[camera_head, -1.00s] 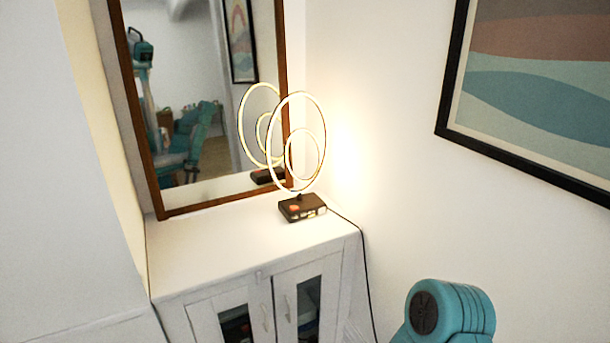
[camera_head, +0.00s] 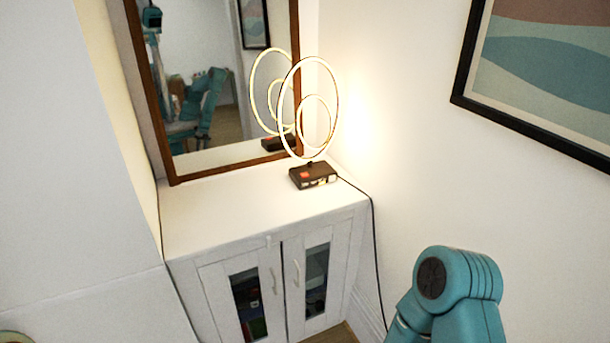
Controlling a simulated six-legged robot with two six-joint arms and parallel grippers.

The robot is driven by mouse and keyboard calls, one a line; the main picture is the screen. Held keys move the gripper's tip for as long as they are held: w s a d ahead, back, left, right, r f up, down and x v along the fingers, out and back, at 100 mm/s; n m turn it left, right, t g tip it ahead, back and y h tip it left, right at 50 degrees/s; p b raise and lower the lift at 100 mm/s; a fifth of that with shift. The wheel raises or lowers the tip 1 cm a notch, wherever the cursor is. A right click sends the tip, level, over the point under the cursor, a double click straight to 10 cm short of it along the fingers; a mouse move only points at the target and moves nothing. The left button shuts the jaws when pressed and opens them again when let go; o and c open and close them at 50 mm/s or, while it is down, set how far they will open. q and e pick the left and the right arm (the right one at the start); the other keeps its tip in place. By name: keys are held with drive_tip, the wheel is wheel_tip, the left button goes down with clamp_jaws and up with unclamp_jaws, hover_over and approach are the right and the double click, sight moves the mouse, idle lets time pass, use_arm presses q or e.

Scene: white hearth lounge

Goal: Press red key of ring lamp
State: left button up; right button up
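The ring lamp (camera_head: 313,176) stands on top of a white cabinet, near its back right corner. It has a dark box base with two upright glowing rings, a small one inside a large one, and it is lit. The red key (camera_head: 304,174) shows as a small red patch on the left part of the base top. Lighter keys seem to lie along the front of the base, too small to tell apart. A teal link of my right arm is at the lower right, well short of the lamp. Neither gripper is in view.
The white cabinet (camera_head: 215,220) has two glass doors with handles, both shut. A wood-framed mirror (camera_head: 215,90) leans behind the lamp and reflects it. A black cord (camera_head: 374,240) runs down the cabinet's right side. A framed picture (camera_head: 545,75) hangs at right. The cabinet top left of the lamp is clear.

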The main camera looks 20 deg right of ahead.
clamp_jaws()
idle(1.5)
